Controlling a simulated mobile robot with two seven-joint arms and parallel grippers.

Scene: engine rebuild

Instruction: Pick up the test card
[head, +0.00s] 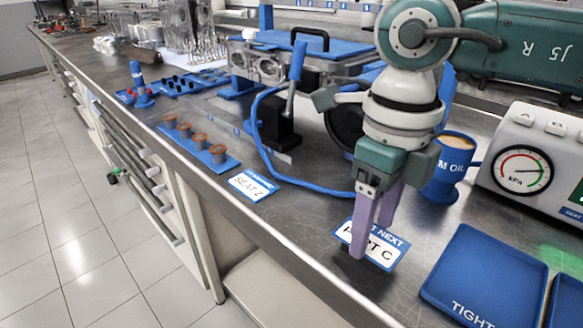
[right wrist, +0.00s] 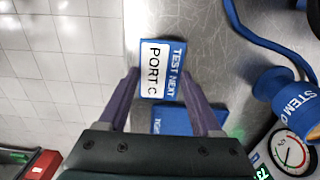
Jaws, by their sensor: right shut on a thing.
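The test card (head: 378,250) is a blue-bordered white card reading "TEST NEXT" and "PORT C". It is near the front edge of the steel bench in the head view, and it also shows in the right wrist view (right wrist: 153,68). My right gripper (head: 371,238) points down over it, its two purple fingers at opposite sides of the card. In the right wrist view the fingertips (right wrist: 158,74) are shut on the card's edges. The fingers hide part of the lettering in the head view. I cannot tell whether the card touches the bench. My left gripper is not in view.
A blue tray marked "TIGHT" (head: 485,275) lies to the right, below a pressure gauge box (head: 535,160). A blue oil cup (head: 452,165) stands behind the gripper. A blue hose (head: 300,184) and a "SEAT" card (head: 253,185) lie to the left. The bench edge is close.

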